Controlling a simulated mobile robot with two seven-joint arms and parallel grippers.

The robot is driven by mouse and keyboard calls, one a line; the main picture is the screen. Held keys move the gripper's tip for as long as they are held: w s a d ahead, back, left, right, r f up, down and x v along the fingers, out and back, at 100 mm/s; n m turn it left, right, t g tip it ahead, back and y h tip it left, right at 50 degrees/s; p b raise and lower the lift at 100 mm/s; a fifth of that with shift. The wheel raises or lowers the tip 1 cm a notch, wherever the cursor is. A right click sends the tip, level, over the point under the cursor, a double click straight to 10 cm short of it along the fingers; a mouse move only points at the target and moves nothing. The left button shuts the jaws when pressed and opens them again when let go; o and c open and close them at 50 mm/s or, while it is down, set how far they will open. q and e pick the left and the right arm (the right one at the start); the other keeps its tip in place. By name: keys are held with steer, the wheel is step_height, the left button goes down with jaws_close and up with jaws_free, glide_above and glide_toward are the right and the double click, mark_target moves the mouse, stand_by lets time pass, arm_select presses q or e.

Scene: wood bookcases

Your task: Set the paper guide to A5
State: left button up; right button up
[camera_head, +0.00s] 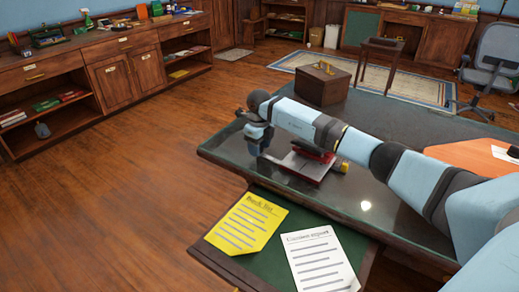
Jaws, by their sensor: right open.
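A red and dark device (305,162), which looks like a paper punch, rests on the dark glossy tabletop (235,150) near its front edge. A small yellow part (342,167) shows at its right end. The paper guide and its A5 mark are too small to make out. My right gripper (264,151) is just left of the device, low over the tabletop, with its fingers pointing down. It is open and appears empty. I cannot tell whether it touches the device. My right arm crosses behind and above the device. My left gripper is out of view.
A yellow sheet (247,222) and a white sheet (320,261) lie on a green pull-out surface (285,205) in front. A brown wooden box (322,86) stands farther back on the table. An orange surface (475,155) is at right. Bookcases (100,75) line the left wall.

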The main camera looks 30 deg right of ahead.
mark_target(271, 161)
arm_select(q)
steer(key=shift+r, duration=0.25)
arm_select(e)
steer(key=shift+f, duration=0.35)
jaws_close()
steer(key=s, duration=0.1)
steer(key=s+d+p, duration=0.1)
steer(key=s+p, duration=0.1)
steer(key=shift+s+d+r, duration=0.25)
steer(key=shift+s, duration=0.15)
steer(key=shift+s+d+f+p, duration=0.1)
steer(key=shift+s+p, duration=0.2)
steer(key=shift+s, duration=0.05)
steer(key=shift+f, duration=0.1)
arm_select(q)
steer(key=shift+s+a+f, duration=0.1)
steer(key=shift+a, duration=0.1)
arm_select(e)
jaws_free()
